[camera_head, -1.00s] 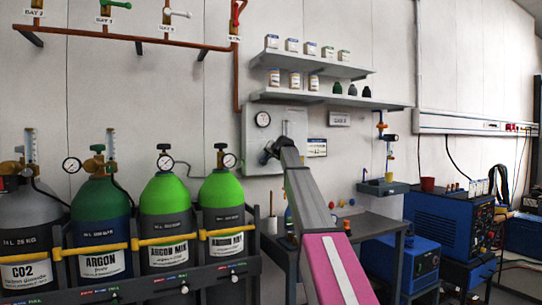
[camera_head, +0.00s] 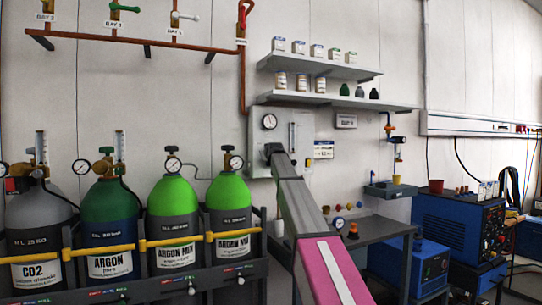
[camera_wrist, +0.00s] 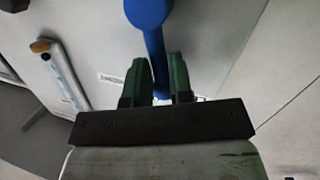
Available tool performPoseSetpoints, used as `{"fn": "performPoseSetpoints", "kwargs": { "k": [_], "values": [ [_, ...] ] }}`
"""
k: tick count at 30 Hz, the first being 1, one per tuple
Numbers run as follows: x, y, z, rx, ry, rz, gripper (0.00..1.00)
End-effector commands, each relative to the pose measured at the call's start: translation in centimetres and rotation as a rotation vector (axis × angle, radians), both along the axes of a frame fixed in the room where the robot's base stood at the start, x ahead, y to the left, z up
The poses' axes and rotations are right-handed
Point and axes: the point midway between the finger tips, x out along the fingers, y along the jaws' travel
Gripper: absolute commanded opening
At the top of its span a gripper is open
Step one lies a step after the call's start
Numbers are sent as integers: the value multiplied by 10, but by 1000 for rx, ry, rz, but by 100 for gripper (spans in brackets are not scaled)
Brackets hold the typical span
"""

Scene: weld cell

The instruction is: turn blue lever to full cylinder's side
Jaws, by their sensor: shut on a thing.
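The blue lever (camera_wrist: 158,50) shows in the wrist view as a blue arm running down from a round blue hub. My gripper (camera_wrist: 160,78) has its two green fingers on either side of the lever's lower part and is shut on it. In the head view my gripper (camera_head: 271,150) is at the lower part of the grey wall panel (camera_head: 291,120), and the lever is hidden behind it. Two green argon mix cylinders, a left one (camera_head: 173,200) and a right one (camera_head: 230,192), stand left of the panel with gauges on top. The gauge readings are too small to read.
A CO2 cylinder (camera_head: 35,215) and a dark green argon cylinder (camera_head: 112,200) share the rack. A workbench (camera_head: 375,229) and blue welding machines (camera_head: 460,230) stand to the right. A copper pipe (camera_head: 243,70) runs down near the panel.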

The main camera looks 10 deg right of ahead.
Motion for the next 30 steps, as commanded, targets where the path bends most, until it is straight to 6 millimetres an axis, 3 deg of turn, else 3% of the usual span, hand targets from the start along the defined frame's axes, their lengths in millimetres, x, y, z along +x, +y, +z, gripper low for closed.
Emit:
{"fn": "performPoseSetpoints", "kwargs": {
  "k": [15,30],
  "values": [
    [-7,21,-10,-382,-131,2,0],
    [-7,26,-14,-496,-169,2,0]
  ]
}}
